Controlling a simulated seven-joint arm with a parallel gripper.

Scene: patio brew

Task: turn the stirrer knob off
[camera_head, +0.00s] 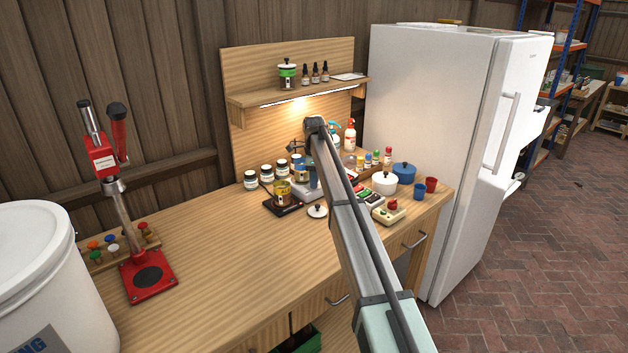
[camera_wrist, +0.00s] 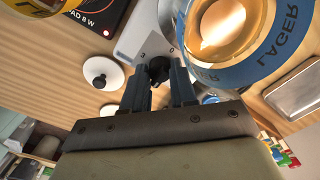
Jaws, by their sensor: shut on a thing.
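The stirrer (camera_wrist: 140,35) is a light grey box with small dial markings on its face, seen in the wrist view. Its black knob (camera_wrist: 158,68) sticks out from the face. My gripper (camera_wrist: 161,78) is shut on the knob, with one dark finger on each side of it. A glass vessel (camera_wrist: 265,58) with a blue LAGER band and amber liquid stands on the stirrer. In the head view the stirrer (camera_head: 300,192) sits on the bench, partly hidden by my arm. The knob does not show there.
A white lid (camera_wrist: 103,73) with a black handle lies near my fingers. A steel tray (camera_wrist: 296,90) is at right. The bench (camera_head: 215,250) has free room at front left.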

